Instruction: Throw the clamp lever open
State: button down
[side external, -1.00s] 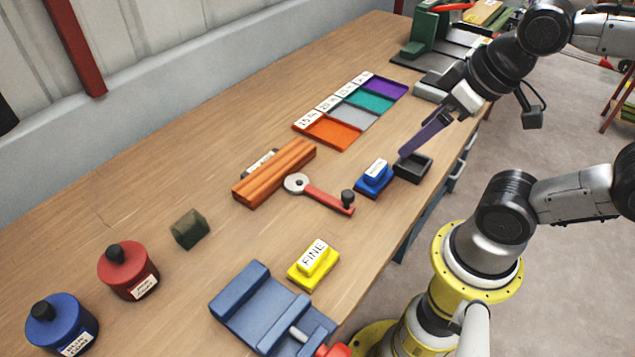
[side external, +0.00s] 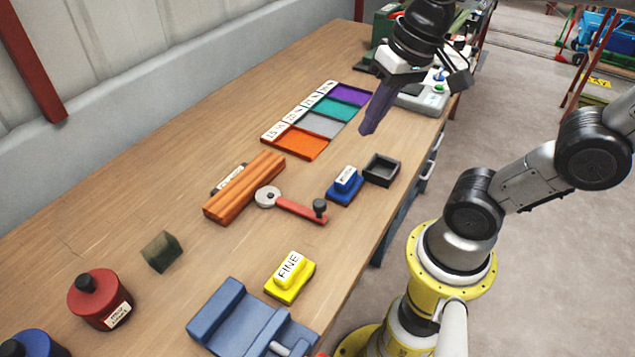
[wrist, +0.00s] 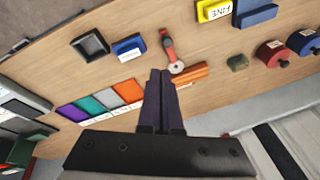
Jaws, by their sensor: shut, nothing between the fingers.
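The clamp lever (side external: 298,209) is a red bar with a round grey hub (side external: 267,197) at its left end and a black knob (side external: 320,207) at its right end. It lies low over the bench, beside an orange-brown wooden block (side external: 265,183). The lever (wrist: 168,48) also shows in the wrist view, just beyond the fingertips, with its hub near the block. My gripper (side external: 367,131) has purple fingers, pressed together and empty. It hangs above the bench near the coloured trays, apart from the lever. The fingers (wrist: 160,72) point toward the hub in the wrist view.
A blue labelled block (side external: 345,186) and a small dark tray (side external: 382,170) stand right of the knob. A yellow FINE block (side external: 290,277) and a blue vise (side external: 218,310) are nearer. Coloured trays (side external: 300,143) lie behind. Red jar (side external: 100,300) stands left.

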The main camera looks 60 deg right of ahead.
jog(key=w+d+f+m+g+y, duration=0.1)
jog(key=w+d+f+m+g, duration=0.1)
jog(key=w, duration=0.4)
jog(key=w+d+f+m+g+y, duration=0.1)
jog(key=w+d+f+m+g, duration=0.2)
jog(key=w+d+f+m, duration=0.1)
notch_tip(320, 180, down, 2)
jog(key=w+m, duration=0.1)
jog(key=w, duration=0.1)
jog(key=shift+w+d+f+y, duration=0.15)
jog(key=shift+w+f+y, duration=0.1)
jog(key=shift+w+y, duration=0.15)
jog(key=x, duration=1)
jog(key=shift+s+f, duration=0.15)
jog(key=shift+s, duration=0.15)
jog(key=shift+s+a, duration=0.25)
jog(key=shift+a, duration=0.35)
jog(key=shift+s+a, duration=0.25)
jog(key=shift+a, duration=0.3)
jog(key=shift+s+a, duration=0.35)
jog(key=shift+a, duration=0.25)
jog(key=shift+a, duration=0.1)
jog(key=shift+s+a+m, duration=0.15)
jog(key=shift+a+m, duration=0.1)
jog(key=shift+m, duration=0.25)
